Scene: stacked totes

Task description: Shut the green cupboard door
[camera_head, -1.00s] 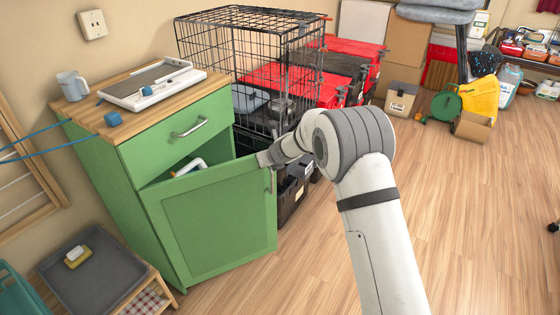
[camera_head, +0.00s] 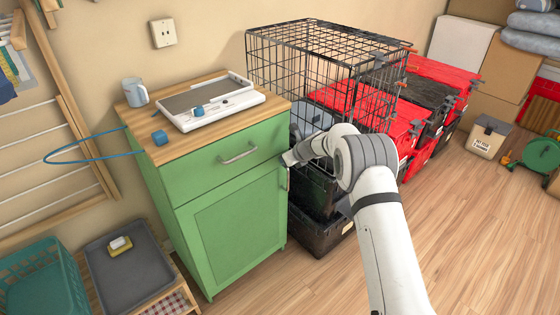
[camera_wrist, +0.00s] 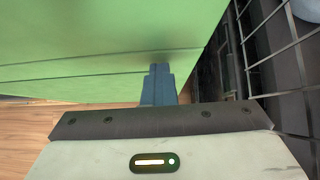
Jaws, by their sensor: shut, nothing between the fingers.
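The green cupboard (camera_head: 165,185) stands against the wall, with a wooden top and one drawer above its door. The green door (camera_head: 238,228) now lies flush with the cupboard front, and no gap shows around it. My gripper (camera_head: 288,159) is at the upper right edge of the cupboard front, near the top of the door. In the wrist view my shut, empty fingers (camera_wrist: 159,84) point at the green front close to a horizontal seam. I cannot tell whether they touch it.
A black wire crate (camera_head: 320,55) and red-lidded totes (camera_head: 440,75) stand right of the cupboard, close to my arm. A grey tray (camera_head: 125,270) and teal basket (camera_head: 40,285) are at the lower left.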

